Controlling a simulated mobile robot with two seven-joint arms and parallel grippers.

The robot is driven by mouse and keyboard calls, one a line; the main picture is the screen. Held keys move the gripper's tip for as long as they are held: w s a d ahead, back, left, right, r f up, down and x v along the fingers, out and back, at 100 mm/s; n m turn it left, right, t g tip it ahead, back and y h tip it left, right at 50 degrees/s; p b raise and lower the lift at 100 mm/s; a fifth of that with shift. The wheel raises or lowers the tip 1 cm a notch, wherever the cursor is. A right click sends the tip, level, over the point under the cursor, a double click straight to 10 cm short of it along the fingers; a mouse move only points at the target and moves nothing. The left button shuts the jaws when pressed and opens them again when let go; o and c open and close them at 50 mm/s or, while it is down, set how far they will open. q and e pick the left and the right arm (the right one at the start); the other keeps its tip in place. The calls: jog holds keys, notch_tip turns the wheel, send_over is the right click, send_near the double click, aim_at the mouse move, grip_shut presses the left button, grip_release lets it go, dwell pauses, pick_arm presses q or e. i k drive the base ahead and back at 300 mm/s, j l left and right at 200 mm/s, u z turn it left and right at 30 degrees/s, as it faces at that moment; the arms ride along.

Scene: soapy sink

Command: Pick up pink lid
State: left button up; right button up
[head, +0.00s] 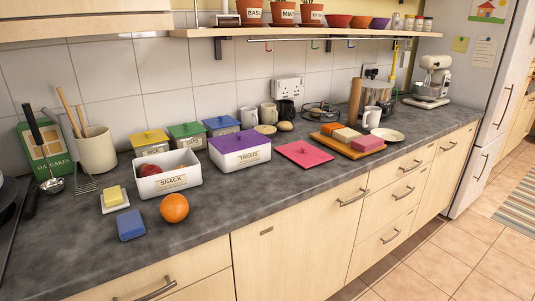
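An open white "SNACK" box (167,181) stands further left with red fruit (151,169) inside. Nothing rests on the pink lid. Neither of my grippers is in view.
A wooden board (338,146) with coloured blocks is close to the pink lid's right. Several small lidded boxes stand behind. An orange (174,208) and blue sponge (130,225) lie front left. The counter (265,200) is clear in front of the lid.

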aim_at(307, 155)
jog(key=l+u, duration=0.15)
jog(key=u, duration=0.2)
jog(key=i+l+u, duration=0.1)
jog(key=u, duration=0.3)
jog(key=l+u, duration=0.65)
jog(key=k+l+u, duration=0.25)
jog(key=l, duration=0.2)
jog(key=l+u, duration=0.1)
jog(key=l, duration=0.35)
jog(key=k+l+u, duration=0.15)
jog(key=l, duration=0.3)
